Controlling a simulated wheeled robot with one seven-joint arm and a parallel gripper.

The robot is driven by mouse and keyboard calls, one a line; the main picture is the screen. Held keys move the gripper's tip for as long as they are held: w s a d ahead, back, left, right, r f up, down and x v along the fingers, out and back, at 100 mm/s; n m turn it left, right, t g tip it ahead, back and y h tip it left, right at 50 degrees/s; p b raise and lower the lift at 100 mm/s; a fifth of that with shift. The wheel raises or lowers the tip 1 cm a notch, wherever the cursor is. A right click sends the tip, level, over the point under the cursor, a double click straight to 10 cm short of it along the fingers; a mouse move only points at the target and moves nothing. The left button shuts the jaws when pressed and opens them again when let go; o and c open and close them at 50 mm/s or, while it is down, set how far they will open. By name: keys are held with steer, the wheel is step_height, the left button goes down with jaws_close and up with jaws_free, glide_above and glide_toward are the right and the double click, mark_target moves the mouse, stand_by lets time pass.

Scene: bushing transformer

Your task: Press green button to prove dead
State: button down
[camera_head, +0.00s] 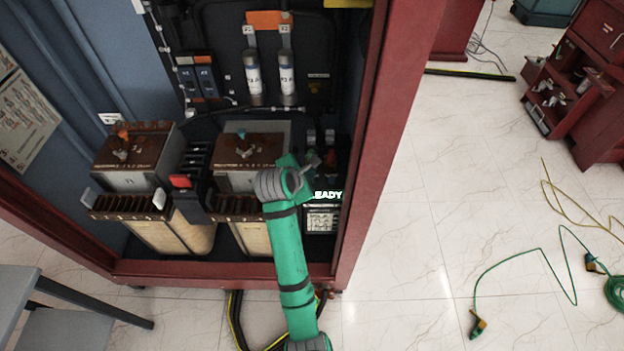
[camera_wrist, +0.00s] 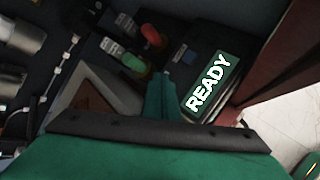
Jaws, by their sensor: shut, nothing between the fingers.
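The green button (camera_wrist: 134,63) shows in the wrist view, on a dark unit inside the cabinet, with a red button (camera_wrist: 152,36) beyond it to the upper right. The tips of my gripper (camera_wrist: 165,82) are shut and empty, just to the right of and nearer than the green button. I cannot tell whether they touch the unit. A lit READY display (camera_wrist: 209,83) is right of the fingertips; it also shows in the head view (camera_head: 328,195). In the head view my gripper (camera_head: 312,162) reaches into the cabinet's lower right, and the green button cannot be made out.
The red cabinet frame (camera_head: 378,130) stands close on my arm's right. Two brown-topped transformer blocks (camera_head: 135,150) (camera_head: 245,150) and a black unit with a red part (camera_head: 181,182) lie to the left. Cables (camera_head: 478,325) lie on the open floor to the right.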

steer(key=shift+s+a, duration=0.1)
steer(key=shift+f, duration=0.15)
steer(key=shift+d+f, duration=0.2)
steer(key=shift+f, duration=0.1)
steer(key=shift+f, duration=0.45)
stand_by(1.2)
steer(key=shift+r, duration=0.15)
steer(key=shift+a+r, duration=0.15)
steer(key=shift+r, duration=0.6)
steer(key=shift+r, duration=0.1)
